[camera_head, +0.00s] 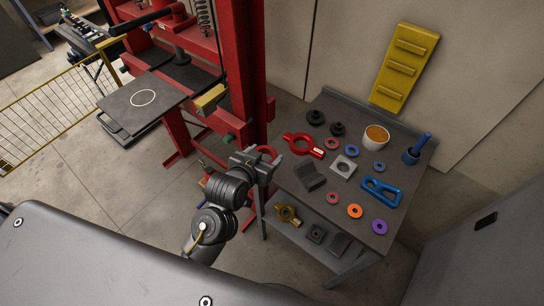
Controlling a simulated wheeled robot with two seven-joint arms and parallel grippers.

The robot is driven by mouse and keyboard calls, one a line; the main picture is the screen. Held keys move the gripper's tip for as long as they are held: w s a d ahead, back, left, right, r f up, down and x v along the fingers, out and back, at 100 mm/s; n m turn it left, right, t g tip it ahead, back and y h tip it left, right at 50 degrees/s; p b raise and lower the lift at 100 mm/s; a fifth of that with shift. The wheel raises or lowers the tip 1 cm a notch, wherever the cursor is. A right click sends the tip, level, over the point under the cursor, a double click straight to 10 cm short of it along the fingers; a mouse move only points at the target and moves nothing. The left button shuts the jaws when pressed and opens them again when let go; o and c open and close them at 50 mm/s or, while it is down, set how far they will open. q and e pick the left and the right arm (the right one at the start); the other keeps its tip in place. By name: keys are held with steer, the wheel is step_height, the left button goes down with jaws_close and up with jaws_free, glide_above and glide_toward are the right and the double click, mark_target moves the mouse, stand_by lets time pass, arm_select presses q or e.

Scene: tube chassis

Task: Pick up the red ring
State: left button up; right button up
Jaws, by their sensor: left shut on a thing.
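A red ring (268,151) is at the fingertips of my left gripper (264,160), partly hidden by the fingers. The gripper is shut on it, at the left edge of the work table (301,221). Two more small reddish rings lie flat on the table: one (332,143) near the red two-handled tool (303,145), the other (332,198) nearer the front, left of an orange ring (355,211). My right gripper is not in view.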

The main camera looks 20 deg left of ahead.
arm_select(q)
steer(key=v, duration=0.8)
steer(key=shift+s+a+f, duration=0.15)
steer(key=shift+s+a, duration=0.05)
steer(key=shift+s, duration=0.2)
